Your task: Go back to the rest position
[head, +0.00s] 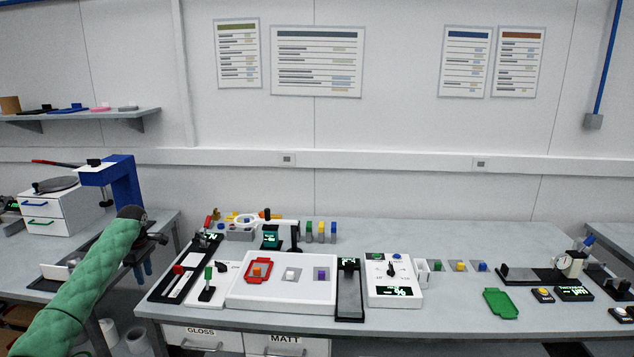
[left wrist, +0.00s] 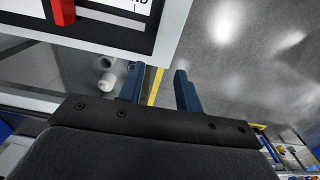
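My left arm, in a green quilted sleeve, comes in from the lower left in the head view. My left gripper (head: 143,269) points down at the left end of the main bench (head: 420,330), over the gap between it and the left bench. In the left wrist view its two blue fingers (left wrist: 160,84) stand apart with nothing between them, over the floor. A board edge with a red block (left wrist: 63,11) shows at the upper left there. My right gripper is not in view.
The bench holds a white panel (head: 300,297) with colored blocks, a red frame (head: 258,269), a dial box (head: 394,291), a green tray (head: 500,304) and a gauge stand (head: 530,274). A blue stand (head: 124,182) rises behind my left arm. Free bench surface lies at the back right.

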